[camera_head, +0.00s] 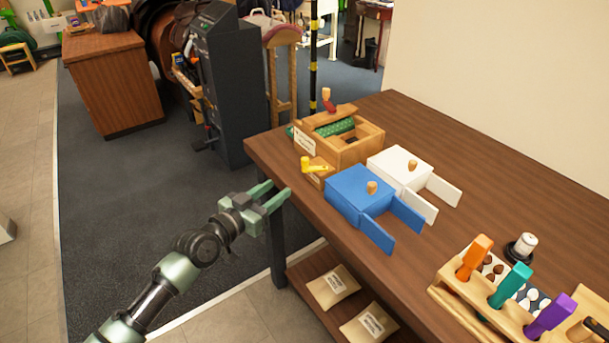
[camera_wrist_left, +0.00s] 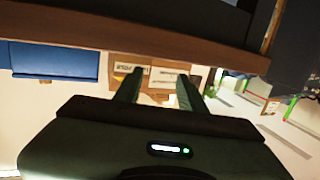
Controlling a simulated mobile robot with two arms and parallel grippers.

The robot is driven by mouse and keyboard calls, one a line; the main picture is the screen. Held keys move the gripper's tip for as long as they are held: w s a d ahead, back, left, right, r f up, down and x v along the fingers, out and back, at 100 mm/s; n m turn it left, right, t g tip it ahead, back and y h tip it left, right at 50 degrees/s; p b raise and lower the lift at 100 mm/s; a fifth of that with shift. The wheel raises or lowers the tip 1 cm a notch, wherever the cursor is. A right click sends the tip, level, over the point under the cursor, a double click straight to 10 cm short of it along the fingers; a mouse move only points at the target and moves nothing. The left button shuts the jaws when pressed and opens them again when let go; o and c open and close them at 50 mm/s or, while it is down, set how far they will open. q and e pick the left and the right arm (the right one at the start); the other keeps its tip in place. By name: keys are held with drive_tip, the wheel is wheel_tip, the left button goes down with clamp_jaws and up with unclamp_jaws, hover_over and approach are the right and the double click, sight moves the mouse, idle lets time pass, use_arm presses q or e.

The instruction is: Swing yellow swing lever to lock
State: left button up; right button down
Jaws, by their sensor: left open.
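The yellow swing lever (camera_head: 314,162) sits on a small wooden block (camera_head: 319,178) near the table's left edge, beside the blue box. My left gripper (camera_head: 276,195) is open and empty, with its two green fingers pointing toward the table edge. It is apart from the lever, to its left and nearer to me in the head view. In the left wrist view, the open fingers of the left gripper (camera_wrist_left: 158,85) frame pale and brown shapes. I cannot make out the lever clearly there. My right gripper is not in view.
A blue box (camera_head: 355,192) and a white box (camera_head: 397,165), both with open flaps, stand right of the lever. A wooden box (camera_head: 360,150) with a green roller stands behind it. A rack (camera_head: 455,300) of coloured handles is at the front right. The wooden table (camera_head: 490,180) is clear mid-right.

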use_arm(q)
drive_tip(key=m+h, duration=0.1)
drive_tip(key=h, duration=0.1)
approach(305, 158)
drive_tip(key=x, duration=1)
drive_tip(key=shift+f, duration=0.15)
clamp_jaws()
